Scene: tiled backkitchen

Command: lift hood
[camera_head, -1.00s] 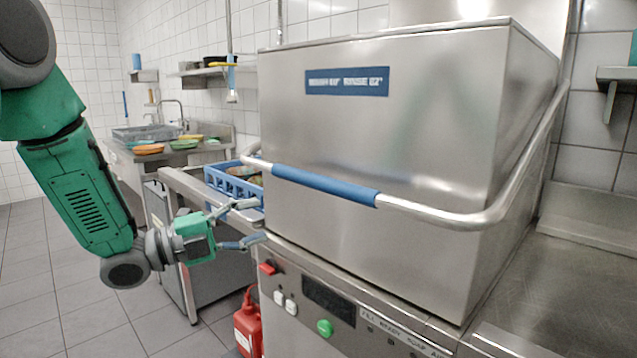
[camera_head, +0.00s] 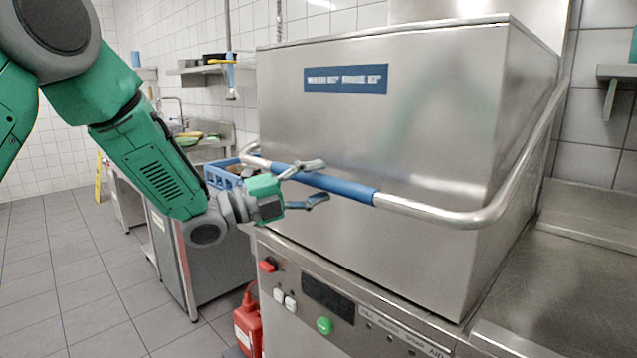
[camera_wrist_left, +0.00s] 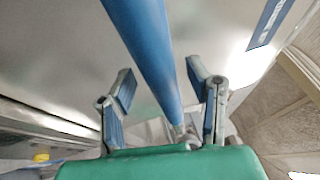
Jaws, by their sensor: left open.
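The stainless steel hood (camera_head: 400,110) of the dishwasher stands down on its base, with a blue label on its front. A bar handle with a blue grip (camera_head: 345,189) runs across the front of the hood and bends back along the right side. My left gripper (camera_head: 322,182) is open at the left part of the blue grip, one finger above it and one below. In the left wrist view the blue grip (camera_wrist_left: 146,50) passes between the two spread fingers (camera_wrist_left: 163,90). I cannot tell whether they touch it. My right gripper is not in view.
The control panel (camera_head: 330,300) with buttons is below the hood. A blue rack (camera_head: 222,176) sits on the counter behind my left arm. A red canister (camera_head: 248,325) stands on the floor. A steel counter (camera_head: 570,290) lies at the right.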

